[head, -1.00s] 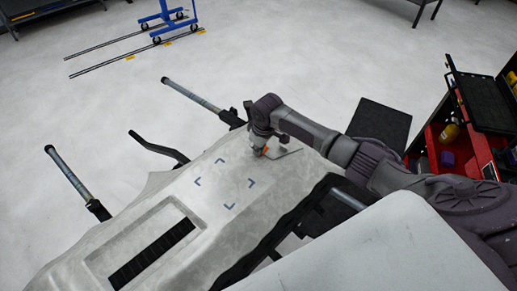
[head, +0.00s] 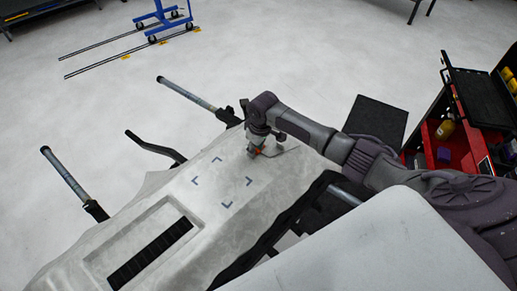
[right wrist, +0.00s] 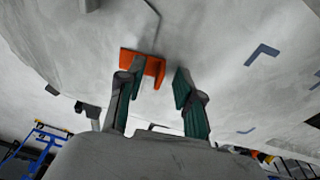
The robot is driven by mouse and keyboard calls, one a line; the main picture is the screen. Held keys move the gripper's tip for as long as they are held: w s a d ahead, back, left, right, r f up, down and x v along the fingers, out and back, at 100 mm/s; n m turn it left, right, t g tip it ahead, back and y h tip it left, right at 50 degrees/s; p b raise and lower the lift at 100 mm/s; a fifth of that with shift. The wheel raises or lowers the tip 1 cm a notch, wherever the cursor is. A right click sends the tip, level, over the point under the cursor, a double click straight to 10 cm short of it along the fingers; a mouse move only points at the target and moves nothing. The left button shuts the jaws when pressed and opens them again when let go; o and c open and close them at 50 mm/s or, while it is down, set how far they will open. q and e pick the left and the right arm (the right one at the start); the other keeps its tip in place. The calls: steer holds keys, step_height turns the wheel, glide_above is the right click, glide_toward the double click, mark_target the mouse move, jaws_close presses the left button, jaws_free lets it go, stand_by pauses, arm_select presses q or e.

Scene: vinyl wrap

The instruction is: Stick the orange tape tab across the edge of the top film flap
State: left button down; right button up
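The orange tape tab (head: 256,150) is at the pale film-covered panel (head: 205,210), right under my right gripper (head: 252,152). In the right wrist view the tab (right wrist: 150,65) is a flat orange strip against the pale surface, partly hidden by the left finger. The two fingers of my right gripper (right wrist: 160,80) stand apart, with a clear gap between the tips. A thin grey line on the surface, perhaps the edge of the top film flap (head: 285,149), runs beside the tab. Whether the tab crosses that edge is unclear. My left gripper is out of view.
Dark corner marks (head: 222,181) lie on the panel, near a black vent (head: 150,252). Rods (head: 187,94) stick out at the left. A red tool cabinet (head: 450,140) stands at the right, a blue cart (head: 160,20) at the back.

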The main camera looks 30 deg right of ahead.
step_height(320, 180, up, 12)
steer(key=s, duration=0.1)
steer(key=shift+s+d, duration=0.3)
steer(key=shift+s, duration=0.05)
steer(key=shift+f, duration=0.1)
